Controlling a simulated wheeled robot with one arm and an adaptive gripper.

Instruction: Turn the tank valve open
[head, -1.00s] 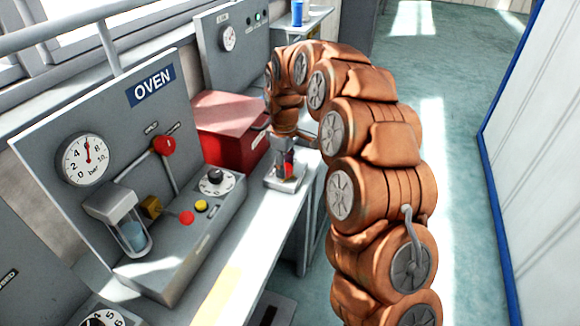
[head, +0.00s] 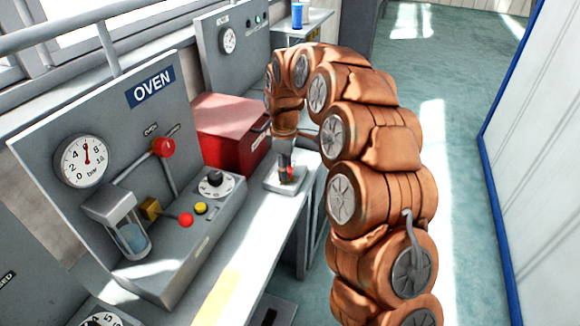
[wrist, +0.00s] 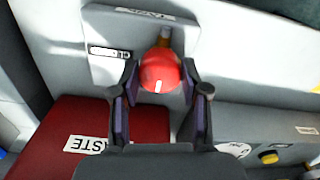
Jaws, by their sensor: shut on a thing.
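The tank valve has a round red knob (wrist: 160,72) with a white mark, which points toward the bottom of the wrist view. A brass-coloured part (wrist: 165,37) shows behind it. The knob sits on a pale grey plate (wrist: 105,25) with an upside-down label, and a second label (wrist: 108,53) starting "CL" lies left of it. My gripper (wrist: 160,85) has its two dark fingers on either side of the knob, shut on it. In the head view my gripper (head: 285,160) points down at the plate, and only a little of the red knob (head: 290,172) shows.
A dark red box (head: 225,128), labelled "…ASTE" in the wrist view, stands close to the left of my gripper. The oven panel (head: 110,125) with gauge, levers and dial is nearer at left. A blue cup (head: 297,15) stands at the back. The floor at right is clear.

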